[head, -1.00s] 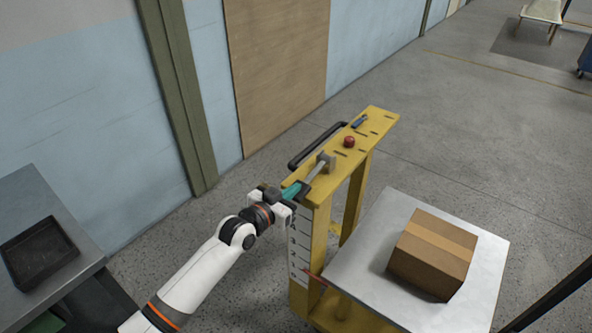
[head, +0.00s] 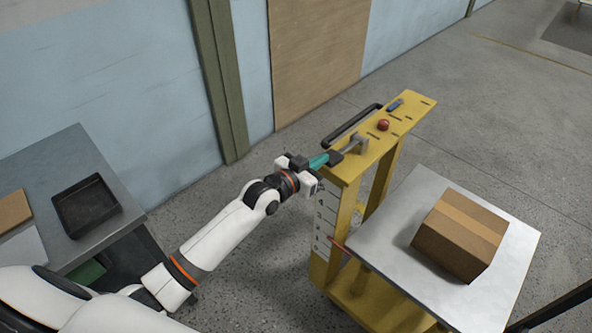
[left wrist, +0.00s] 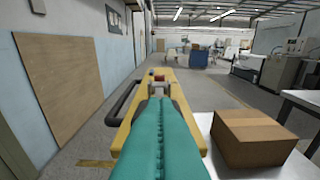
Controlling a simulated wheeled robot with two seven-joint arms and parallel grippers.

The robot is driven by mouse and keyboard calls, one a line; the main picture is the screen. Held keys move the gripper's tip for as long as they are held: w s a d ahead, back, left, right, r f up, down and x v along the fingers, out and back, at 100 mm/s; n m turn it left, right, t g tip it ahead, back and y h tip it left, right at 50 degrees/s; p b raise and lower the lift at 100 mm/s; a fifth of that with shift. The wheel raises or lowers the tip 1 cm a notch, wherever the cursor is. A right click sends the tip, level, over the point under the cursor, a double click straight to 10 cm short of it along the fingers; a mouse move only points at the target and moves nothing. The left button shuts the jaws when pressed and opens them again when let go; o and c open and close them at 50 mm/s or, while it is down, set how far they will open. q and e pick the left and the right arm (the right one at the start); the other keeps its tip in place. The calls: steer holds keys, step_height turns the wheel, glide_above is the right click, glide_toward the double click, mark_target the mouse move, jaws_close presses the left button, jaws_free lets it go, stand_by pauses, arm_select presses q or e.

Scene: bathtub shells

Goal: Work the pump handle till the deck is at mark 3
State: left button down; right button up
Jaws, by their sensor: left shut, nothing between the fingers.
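The yellow pump lift (head: 352,188) stands right of centre in the head view. Its short pump handle (head: 347,151) sticks out from a grey pivot block (head: 359,145) on the top beam. My left gripper (head: 322,161) is shut, its teal fingers at the handle's dark outer end; I cannot tell whether they touch it. In the left wrist view, the shut fingers (left wrist: 158,135) hide most of the handle. The silver deck (head: 400,225) carries a brown box (head: 462,232). A red pointer (head: 340,244) sits low on the white scale (head: 322,222); its number is unreadable. My right gripper is out of view.
A red knob (head: 383,125), a blue piece (head: 396,105) and a black rail (head: 352,127) are on the top beam. A grey bench with a black tray (head: 88,207) stands at left. The floor behind the lift is clear.

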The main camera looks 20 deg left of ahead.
arm_select(q)
steer(key=f+b+v, duration=0.1)
steer(key=v, duration=0.7)
steer(key=shift+s, duration=0.2)
stand_by(1.4)
steer(key=shift+a, duration=0.1)
stand_by(1.1)
